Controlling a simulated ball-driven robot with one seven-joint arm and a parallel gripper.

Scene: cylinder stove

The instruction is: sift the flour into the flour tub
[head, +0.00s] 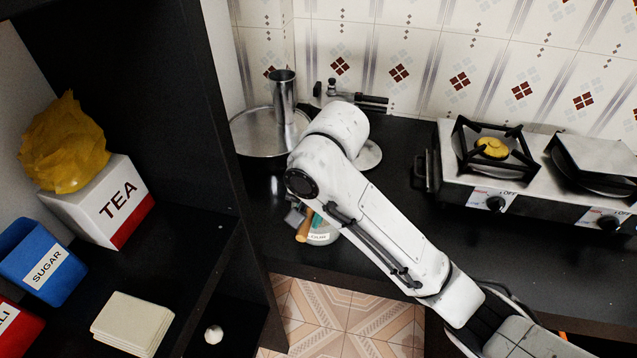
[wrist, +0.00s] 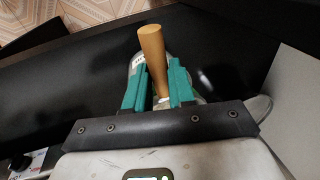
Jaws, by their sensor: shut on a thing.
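My gripper (wrist: 158,82), with teal fingers, is shut on a wooden handle (wrist: 152,50), which points up and away in the wrist view. The handle's brown end also shows in the head view (head: 303,232), below my arm's wrist. What the handle belongs to is hidden by my gripper and arm; I cannot tell if it is a sieve. A pale tub (head: 322,238), its label partly readable as "OUR", stands on the black counter just beside and behind the handle. It shows partly behind the fingers in the wrist view (wrist: 136,62). Its inside and any flour are hidden.
A steel pan (head: 262,140) and a steel cylinder (head: 284,95) are at the back left of the counter. A two-burner stove (head: 470,190) stands at right. A shelf at left holds a TEA box (head: 85,208), a blue SUGAR box (head: 38,252) and a folded cloth (head: 132,325).

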